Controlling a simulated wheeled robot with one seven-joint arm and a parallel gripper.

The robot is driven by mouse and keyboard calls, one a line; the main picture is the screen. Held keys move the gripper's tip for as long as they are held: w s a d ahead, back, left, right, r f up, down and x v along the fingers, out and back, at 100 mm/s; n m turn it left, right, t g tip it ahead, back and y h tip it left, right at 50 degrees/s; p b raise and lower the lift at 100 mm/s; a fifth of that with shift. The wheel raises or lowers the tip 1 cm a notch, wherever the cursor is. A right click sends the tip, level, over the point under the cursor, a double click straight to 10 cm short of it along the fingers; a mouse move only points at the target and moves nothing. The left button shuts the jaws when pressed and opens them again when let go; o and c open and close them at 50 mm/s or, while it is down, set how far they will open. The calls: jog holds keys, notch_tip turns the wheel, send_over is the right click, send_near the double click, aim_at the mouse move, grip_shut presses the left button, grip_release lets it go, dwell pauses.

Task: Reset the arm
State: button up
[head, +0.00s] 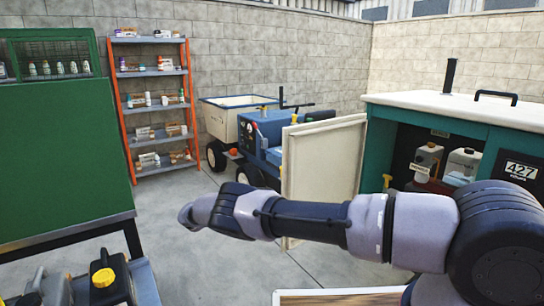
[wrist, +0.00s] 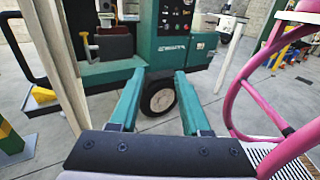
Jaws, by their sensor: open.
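My arm (head: 310,220) stretches across the head view from the lower right toward the middle left, and its visible end is a rounded grey link. My gripper is not visible in the head view. In the wrist view my gripper (wrist: 160,76) has its two teal fingers apart, with nothing held between them. Beyond the fingers stands a teal machine (wrist: 205,52) with a control panel and a dark wheel (wrist: 158,98).
A teal cabinet (head: 378,135) with an open cream door (head: 318,165) holds several jugs. A blue vehicle (head: 262,128), an orange shelf (head: 117,95) and a green unit (head: 60,150) stand around. A pink tubular frame (wrist: 232,92) is close on the right. Concrete floor (head: 185,265) is clear at centre-left.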

jog(key=w+d+r+m+g+y, duration=0.25)
jog(key=d+r, duration=0.25)
jog(key=r, duration=0.3)
jog(key=w+d+r+m+g+y, duration=0.2)
jog(key=w+d+r+m, duration=0.15)
jog(key=d+r, duration=0.35)
jog(key=s+d+r+m+y, duration=0.2)
jog(key=d+r+y, duration=0.2)
jog(key=d+r, duration=0.3)
jog(key=s+d+r+m+y, duration=0.2)
jog(key=d+r+y, duration=0.25)
jog(key=r, duration=0.45)
jog(key=s+d+r+m+t+y, duration=0.4)
jog(key=s+d+r+m+y, duration=0.15)
jog(key=s+r, duration=0.65)
jog(key=s+r+m+t+y, duration=0.1)
jog(key=s+m+t, duration=0.5)
jog(key=s, duration=1)
jog(key=shift+d+m+t, duration=0.25)
jog(key=shift+m+t, duration=0.1)
jog(key=shift+m, duration=0.3)
jog(key=shift+s, duration=0.1)
